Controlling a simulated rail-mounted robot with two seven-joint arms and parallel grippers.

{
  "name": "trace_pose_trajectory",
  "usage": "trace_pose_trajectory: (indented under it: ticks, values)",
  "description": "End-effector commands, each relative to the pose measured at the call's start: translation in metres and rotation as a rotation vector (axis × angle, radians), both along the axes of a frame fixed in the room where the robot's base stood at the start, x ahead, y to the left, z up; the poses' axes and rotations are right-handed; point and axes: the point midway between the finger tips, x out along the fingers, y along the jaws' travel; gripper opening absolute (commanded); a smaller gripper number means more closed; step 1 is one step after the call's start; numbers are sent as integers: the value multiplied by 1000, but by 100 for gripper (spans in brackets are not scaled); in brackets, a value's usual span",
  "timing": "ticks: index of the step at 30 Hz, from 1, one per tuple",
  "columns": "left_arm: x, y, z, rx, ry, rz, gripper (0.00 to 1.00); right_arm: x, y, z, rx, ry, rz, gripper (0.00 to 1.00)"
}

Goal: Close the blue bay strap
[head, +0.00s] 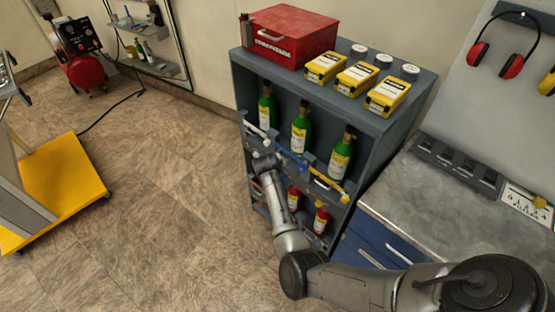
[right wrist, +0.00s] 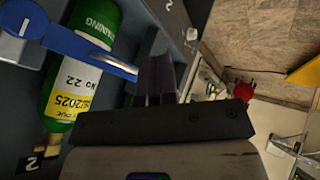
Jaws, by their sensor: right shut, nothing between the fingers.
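The blue strap (head: 291,156) is at the middle bay of the grey cabinet, at the foot of the middle green bottle (head: 300,130). In the right wrist view the blue strap (right wrist: 85,50) passes in front of a green bottle labelled No 22 (right wrist: 75,85), with its tip beside my fingers. My right gripper (head: 262,160) is at the cabinet front, left of the blue strap. In the wrist view the right gripper (right wrist: 155,78) is shut and empty; I cannot tell whether it touches the strap. My left gripper is out of view.
A white strap (head: 256,131) and a yellow strap (head: 331,187) flank the blue one, by the other green bottles. Red bottles (head: 320,218) stand on the shelf below. A red case (head: 290,36) and yellow boxes (head: 357,77) sit on top.

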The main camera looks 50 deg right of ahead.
Motion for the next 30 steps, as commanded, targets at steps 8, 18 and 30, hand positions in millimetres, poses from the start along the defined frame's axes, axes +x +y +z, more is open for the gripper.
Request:
trace_pose_trajectory:
  ticks: [8,18,30]
  values:
    - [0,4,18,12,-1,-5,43,-20,30,43,-1,-3,-1,0]
    - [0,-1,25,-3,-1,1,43,-35,51,72,0,0,0,0]
    - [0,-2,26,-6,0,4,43,-38,54,77,3,-4,-6,0]
